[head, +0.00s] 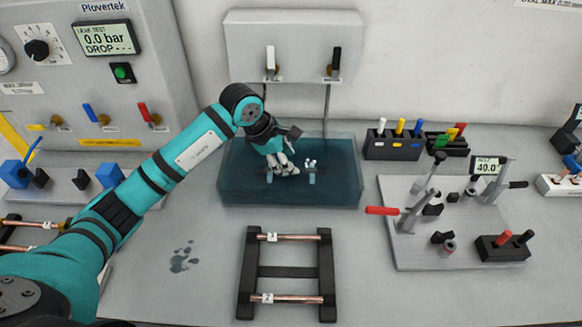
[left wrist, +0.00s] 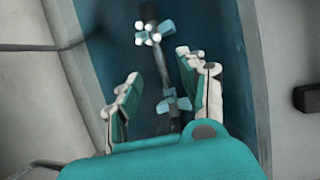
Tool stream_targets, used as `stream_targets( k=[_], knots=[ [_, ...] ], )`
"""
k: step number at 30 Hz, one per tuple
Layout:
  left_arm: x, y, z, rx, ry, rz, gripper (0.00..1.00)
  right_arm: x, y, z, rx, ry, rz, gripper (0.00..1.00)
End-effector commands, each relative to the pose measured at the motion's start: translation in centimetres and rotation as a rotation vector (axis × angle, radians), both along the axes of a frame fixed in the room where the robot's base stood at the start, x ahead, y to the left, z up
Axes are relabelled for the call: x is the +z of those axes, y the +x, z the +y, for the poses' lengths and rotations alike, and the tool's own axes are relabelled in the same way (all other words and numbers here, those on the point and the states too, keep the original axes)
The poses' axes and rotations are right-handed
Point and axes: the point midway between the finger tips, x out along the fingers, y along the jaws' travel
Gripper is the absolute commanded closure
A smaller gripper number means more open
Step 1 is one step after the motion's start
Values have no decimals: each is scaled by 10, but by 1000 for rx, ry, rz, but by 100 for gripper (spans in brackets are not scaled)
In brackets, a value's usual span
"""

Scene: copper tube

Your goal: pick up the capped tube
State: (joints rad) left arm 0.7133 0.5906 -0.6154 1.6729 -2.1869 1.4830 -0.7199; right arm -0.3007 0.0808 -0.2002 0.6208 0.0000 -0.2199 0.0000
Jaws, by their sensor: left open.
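A dark bar that looks like the capped tube (left wrist: 161,70) lies in the dark water tank (head: 340,190), across two small blue-grey supports. In the left wrist view it runs between my fingers. A cluster of small white balls (left wrist: 148,32) shows by its far end, and also in the head view (head: 311,162). My left gripper (head: 286,171) is open and reaches down into the tank over the bar's left part. Its two fingers (left wrist: 160,85) stand apart on either side of the bar without visible contact. The bar's ends and caps are not clear. My right gripper is not in view.
A black rack (head: 286,271) with two copper tubes stands in front of the tank. A clamp plate (head: 410,250) with a red-handled lever is at the right. Pen-like tools stand in a black holder (head: 395,147). The tank walls surround my left gripper closely.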

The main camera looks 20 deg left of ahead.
Motion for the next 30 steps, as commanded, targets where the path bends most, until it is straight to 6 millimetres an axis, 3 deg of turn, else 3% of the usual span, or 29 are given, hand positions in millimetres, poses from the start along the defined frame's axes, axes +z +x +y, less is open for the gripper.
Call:
stream_targets(
  k=[3, 7, 16, 26, 30],
  knots=[
    [-15, 3, -8, 0, -3, 7, 58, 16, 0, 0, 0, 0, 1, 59],
    [-31, 9, -12, 0, -3, 4, 58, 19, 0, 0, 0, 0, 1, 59],
    [-39, 11, -13, 0, 0, 0, 58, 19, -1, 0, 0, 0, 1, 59],
    [-38, 11, -13, 0, 0, 1, 100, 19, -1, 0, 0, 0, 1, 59],
    [-38, 11, -13, 0, 0, 1, 100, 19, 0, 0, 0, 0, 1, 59]
  ],
)
